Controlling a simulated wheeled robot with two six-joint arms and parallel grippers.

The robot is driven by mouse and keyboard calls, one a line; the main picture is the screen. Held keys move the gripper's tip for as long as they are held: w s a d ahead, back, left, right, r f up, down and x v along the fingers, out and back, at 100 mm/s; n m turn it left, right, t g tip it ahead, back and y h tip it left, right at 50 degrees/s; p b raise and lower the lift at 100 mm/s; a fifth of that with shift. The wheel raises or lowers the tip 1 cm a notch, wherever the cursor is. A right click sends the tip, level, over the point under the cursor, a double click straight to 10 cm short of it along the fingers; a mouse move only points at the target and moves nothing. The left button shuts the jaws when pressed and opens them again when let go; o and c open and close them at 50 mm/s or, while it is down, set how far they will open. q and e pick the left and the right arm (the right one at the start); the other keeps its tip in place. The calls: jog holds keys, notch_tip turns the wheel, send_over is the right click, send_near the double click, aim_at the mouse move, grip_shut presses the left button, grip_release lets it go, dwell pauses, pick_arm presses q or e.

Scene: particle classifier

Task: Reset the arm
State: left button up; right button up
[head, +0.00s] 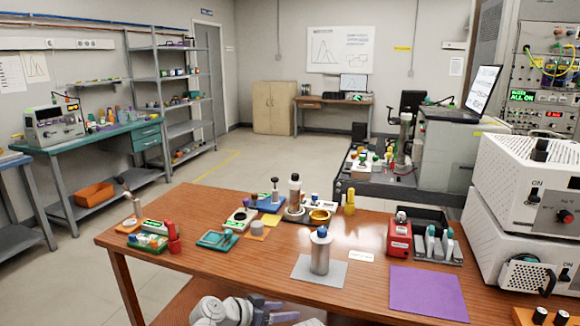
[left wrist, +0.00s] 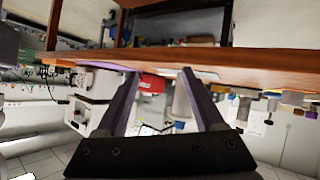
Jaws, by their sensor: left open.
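My left gripper (head: 278,311) shows at the bottom middle of the head view, in front of the wooden table's near edge. Its white wrist and purplish fingers are partly cut off by the frame. In the left wrist view the two dark fingers of this gripper (left wrist: 161,74) stand well apart with nothing held between them. That view is upside down, with the brown table top (left wrist: 255,62) as a band across it. My right gripper is not in view.
The wooden table (head: 215,273) carries a silver bottle (head: 320,252) on a grey mat (head: 306,277), a purple mat (head: 428,293), a red box (head: 399,239) and several small instruments. White stacked devices (head: 520,200) stand at right. Open floor (head: 60,285) lies at left.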

pick_arm(q)
jog(key=s+a+f+n+g+y, duration=0.6)
jog(key=s+a+f+n+y, duration=0.35)
jog(key=a, duration=0.55)
jog(key=s+d+r+m+p, duration=0.2)
jog(key=d+r+p, duration=0.3)
jog(key=r+p, duration=0.4)
jog(key=s+d+r+m+g+y+p, duration=0.1)
jog(key=s+d+r+m+p, duration=0.2)
jog(key=r+p, duration=0.7)
jog(key=s+d+p, duration=0.1)
jog(key=s+d, duration=0.1)
jog(key=d, duration=0.1)
jog(key=shift+s+m+p, duration=0.25)
jog(key=shift+m+p, duration=0.05)
jog(key=shift+m, duration=0.05)
